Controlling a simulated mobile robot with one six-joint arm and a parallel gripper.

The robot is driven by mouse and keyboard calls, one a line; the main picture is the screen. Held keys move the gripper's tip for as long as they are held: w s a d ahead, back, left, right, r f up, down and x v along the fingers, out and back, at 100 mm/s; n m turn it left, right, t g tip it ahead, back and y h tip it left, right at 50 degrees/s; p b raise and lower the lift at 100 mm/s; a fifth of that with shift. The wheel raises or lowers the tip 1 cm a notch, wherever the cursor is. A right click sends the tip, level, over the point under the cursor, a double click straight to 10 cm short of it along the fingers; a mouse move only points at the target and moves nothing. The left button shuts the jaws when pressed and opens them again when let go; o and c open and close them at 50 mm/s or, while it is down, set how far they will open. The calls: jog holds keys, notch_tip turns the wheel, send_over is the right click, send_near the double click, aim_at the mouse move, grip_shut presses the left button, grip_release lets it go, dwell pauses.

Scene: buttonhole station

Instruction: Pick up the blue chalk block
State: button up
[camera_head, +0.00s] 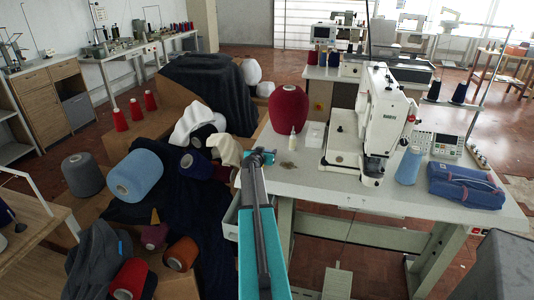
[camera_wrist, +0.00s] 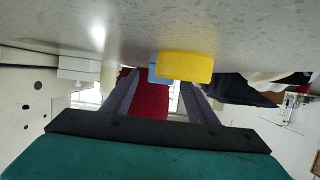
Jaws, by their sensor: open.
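In the wrist view the table top (camera_wrist: 60,28) fills the upper part of the picture. The blue chalk block (camera_wrist: 154,74) shows there as a small patch, mostly hidden behind a yellow block (camera_wrist: 186,66). My gripper (camera_wrist: 160,84) is open, with its two dark fingers apart and nothing seen held between them. The blue patch lies ahead of the fingertips, between their lines. In the head view my gripper (camera_head: 259,157) is at the left edge of the white table (camera_head: 440,200). I cannot make out the blue block there.
A big red yarn cone (camera_head: 288,109), a small white bottle (camera_head: 292,138) and a white box (camera_head: 315,134) stand beyond my gripper. The sewing machine (camera_head: 384,120) stands right of them. A blue cone (camera_head: 408,166) and blue folded cloth (camera_head: 465,186) lie further right.

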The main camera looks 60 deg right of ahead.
dwell(0.5)
jog(key=c, duration=1.1)
jog(key=shift+r, duration=0.15)
jog(key=shift+r+b, duration=0.4)
jog(key=shift+r, duration=0.9)
jog(key=shift+s+a+r, duration=0.15)
jog(key=shift+r, duration=0.2)
jog(key=s+a+b, duration=0.1)
jog(key=s+a, duration=0.2)
jog(key=s, duration=0.1)
jog(key=s+a+r+b, duration=0.1)
jog(key=s+a, duration=0.2)
jog(key=a, duration=0.1)
jog(key=s+a+b, duration=0.1)
jog(key=s+a, duration=0.2)
jog(key=s, duration=0.1)
jog(key=shift+s+a+r, duration=0.15)
jog(key=shift+s+r, duration=0.05)
jog(key=shift+s, duration=0.1)
